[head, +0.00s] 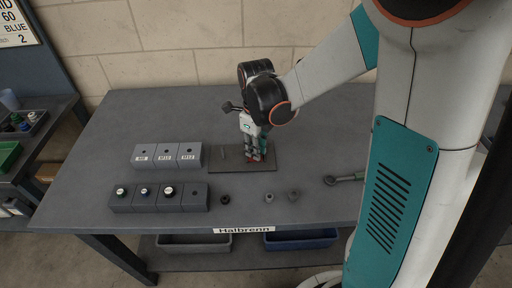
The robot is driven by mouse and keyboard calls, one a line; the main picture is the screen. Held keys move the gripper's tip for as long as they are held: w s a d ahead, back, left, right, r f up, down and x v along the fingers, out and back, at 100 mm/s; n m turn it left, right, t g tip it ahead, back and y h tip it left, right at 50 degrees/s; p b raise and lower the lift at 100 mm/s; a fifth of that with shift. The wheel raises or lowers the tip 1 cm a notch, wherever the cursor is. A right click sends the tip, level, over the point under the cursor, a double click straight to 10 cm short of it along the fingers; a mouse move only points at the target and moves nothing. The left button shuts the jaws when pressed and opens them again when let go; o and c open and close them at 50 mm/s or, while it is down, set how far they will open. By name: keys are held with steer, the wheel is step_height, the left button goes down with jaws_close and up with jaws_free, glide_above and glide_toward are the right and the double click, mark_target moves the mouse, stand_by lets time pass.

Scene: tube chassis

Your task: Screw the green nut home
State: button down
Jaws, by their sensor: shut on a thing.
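My gripper (255,155) points down over a dark flat plate (262,169) near the middle of the table. Its fingers are closed low over the plate, with small red parts at their tips.
Labelled grey blocks (167,155) stand left of the plate. Dark blocks (158,197) in front carry round pieces. Bins sit on the lower shelf.

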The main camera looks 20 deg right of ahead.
steer(key=m, duration=0.5)
stand_by(0.3)
steer(key=c, duration=1.7)
jaws_free()
